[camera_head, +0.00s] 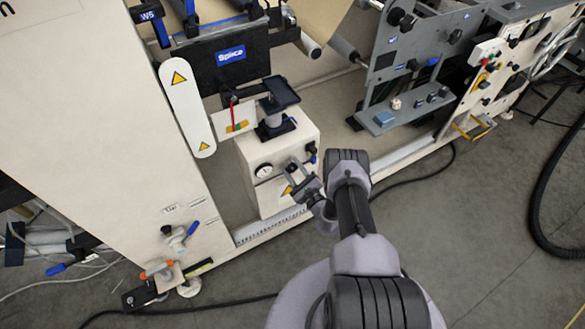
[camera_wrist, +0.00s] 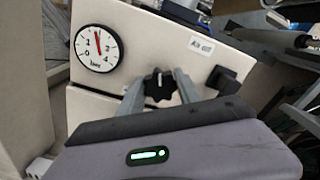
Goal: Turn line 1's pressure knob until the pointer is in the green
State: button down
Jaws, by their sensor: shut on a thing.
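A round white gauge (camera_wrist: 97,47) with numbers 0 to 4 sits on the cream panel at upper left in the wrist view. Its red pointer stands nearly upright, between 2 and 3. I cannot make out a green band on it. The black lobed knob (camera_wrist: 160,84) is right of and below the gauge. My gripper (camera_wrist: 160,92) is shut on the knob, one grey finger on each side. In the head view the gauge (camera_head: 264,170) shows on the cream cabinet, left of my gripper (camera_head: 300,186), and the knob is hard to make out.
A small label, perhaps "Air on", (camera_wrist: 201,46) and a black square fitting (camera_wrist: 228,80) are right of the knob. A black stand (camera_head: 277,105) tops the cabinet (camera_head: 255,150). The machine's large white side panel (camera_head: 100,110) is at left. Open floor (camera_head: 440,230) lies at right.

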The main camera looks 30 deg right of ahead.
jog(key=n, duration=0.4)
jog(key=shift+n+p, duration=0.55)
jog(key=shift+n, duration=1.45)
jog(key=c, duration=0.8)
grip_release()
jog(key=shift+c, duration=0.2)
jog(key=s+p, duration=0.5)
jog(key=s, duration=1.2)
jog(key=shift+s+d, duration=0.25)
jog(key=shift+d, duration=0.05)
